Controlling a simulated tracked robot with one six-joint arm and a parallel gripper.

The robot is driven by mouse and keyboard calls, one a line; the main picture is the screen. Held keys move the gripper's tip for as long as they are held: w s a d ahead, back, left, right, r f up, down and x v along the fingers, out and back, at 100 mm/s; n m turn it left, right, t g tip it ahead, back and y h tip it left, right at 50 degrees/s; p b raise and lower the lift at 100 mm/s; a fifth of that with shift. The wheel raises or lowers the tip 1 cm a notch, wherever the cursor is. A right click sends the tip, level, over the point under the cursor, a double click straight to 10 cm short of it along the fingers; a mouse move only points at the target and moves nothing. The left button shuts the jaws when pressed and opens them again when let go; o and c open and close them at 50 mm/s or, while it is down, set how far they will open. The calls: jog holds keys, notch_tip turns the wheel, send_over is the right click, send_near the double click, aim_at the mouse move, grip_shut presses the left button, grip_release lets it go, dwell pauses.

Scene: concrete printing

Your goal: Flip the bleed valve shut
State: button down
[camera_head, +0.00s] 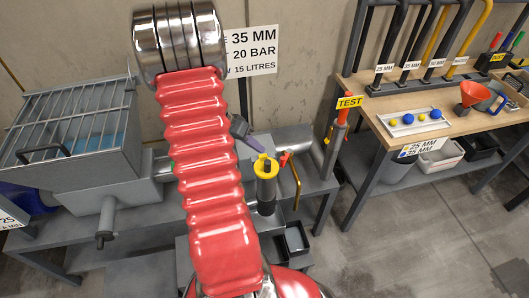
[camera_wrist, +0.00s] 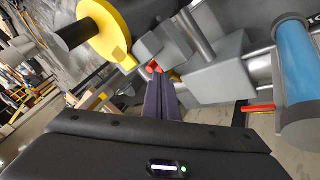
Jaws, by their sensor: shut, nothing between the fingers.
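My gripper (camera_head: 262,148) shows beyond my red arm sleeve in the head view, its fingers pointing down right towards a black cylinder with a yellow top (camera_head: 265,168). In the wrist view the purple fingers of my gripper (camera_wrist: 158,75) are shut together and empty. A small red part (camera_wrist: 153,67) sits right at their tips; I cannot tell if they touch. A small red lever (camera_head: 284,158) shows beside the yellow top in the head view. It is probably the bleed valve's handle, but its exact position is unclear. A red bar (camera_wrist: 258,108) shows right of the fingers.
A yellow disc with a black knob (camera_wrist: 98,28) is close at upper left of the fingers. Grey blocks and pipes (camera_wrist: 215,70) and a blue cylinder (camera_wrist: 295,65) crowd the right. A grated hopper (camera_head: 75,125) stands left; a wooden bench (camera_head: 440,110) stands right.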

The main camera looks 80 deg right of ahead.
jog(key=v, duration=0.5)
jog(key=shift+f, duration=0.1)
